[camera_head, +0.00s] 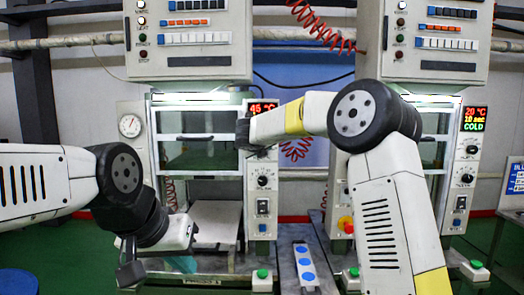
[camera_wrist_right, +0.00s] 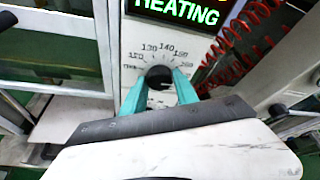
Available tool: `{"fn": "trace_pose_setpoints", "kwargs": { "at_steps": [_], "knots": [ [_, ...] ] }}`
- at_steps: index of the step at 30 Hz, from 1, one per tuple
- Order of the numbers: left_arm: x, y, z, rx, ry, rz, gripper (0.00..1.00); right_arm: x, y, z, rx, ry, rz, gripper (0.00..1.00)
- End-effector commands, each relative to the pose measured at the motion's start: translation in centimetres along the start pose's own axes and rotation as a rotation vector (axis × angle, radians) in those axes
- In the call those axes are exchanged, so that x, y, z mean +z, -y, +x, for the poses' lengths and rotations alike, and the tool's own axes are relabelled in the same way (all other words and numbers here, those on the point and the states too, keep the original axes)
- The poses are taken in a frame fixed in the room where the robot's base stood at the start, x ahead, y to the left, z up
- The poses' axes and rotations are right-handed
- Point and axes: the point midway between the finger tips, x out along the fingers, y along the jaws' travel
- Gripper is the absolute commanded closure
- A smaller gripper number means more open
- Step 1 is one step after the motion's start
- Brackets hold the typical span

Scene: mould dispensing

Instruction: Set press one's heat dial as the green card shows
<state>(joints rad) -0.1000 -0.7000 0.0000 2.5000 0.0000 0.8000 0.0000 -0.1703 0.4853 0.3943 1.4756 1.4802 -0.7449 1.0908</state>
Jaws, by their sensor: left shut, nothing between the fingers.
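Press one's heat dial (camera_wrist_right: 158,76) is a black knob on a white panel, with a printed scale around its upper side; 130, 140 and 150 are readable. The teal fingers of my right gripper (camera_wrist_right: 160,84) sit on either side of it and appear closed on it. Its pointer is hidden. A display (camera_wrist_right: 178,10) above reads HEATING in green. In the head view the left press's display (camera_head: 263,107) shows 45 °C, and my right gripper (camera_head: 247,133) covers the dial. My left gripper (camera_head: 183,264) is shut and empty, low in front of that press. No green card is in view.
A second press with a display (camera_head: 474,119) reading 20 °C, 10 sec, COLD stands at right. A lower knob (camera_head: 263,181) and switch (camera_head: 262,206) are below the left dial. A blue-headed card (camera_head: 515,183) is at the right edge. Red coiled cables (camera_wrist_right: 240,38) hang nearby.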

Motion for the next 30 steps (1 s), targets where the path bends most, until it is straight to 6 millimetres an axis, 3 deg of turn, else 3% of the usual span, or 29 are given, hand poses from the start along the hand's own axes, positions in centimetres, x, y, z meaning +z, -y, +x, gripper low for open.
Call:
{"fn": "trace_pose_setpoints", "kwargs": {
  "at_steps": [1, 3, 14, 24, 30],
  "knots": [
    [0.0, 0.0, 0.0, 0.0, 0.0, 0.0, 1.0, -0.2, -0.1, 0.1, 0.001, -0.004, -0.001, 0.54],
    [0.0, 0.0, 0.0, 0.0, 0.0, 0.0, 1.0, -0.2, -0.1, 0.1, 0.0, -0.003, -0.001, 0.44],
    [0.0, 0.0, 0.0, 0.0, 0.0, 0.0, 1.0, 0.0, 0.0, -0.4, 0.0, 0.001, -0.002, 0.44],
    [0.0, 0.0, 0.0, 0.0, 0.0, 0.0, 1.0, 0.0, 0.0, -5.8, 0.0, 0.002, -0.003, 0.44],
    [0.0, 0.0, 0.0, 0.0, 0.0, 0.0, 1.0, -0.1, 0.0, -7.6, 0.0, -0.001, -0.001, 0.44]
  ]
}}
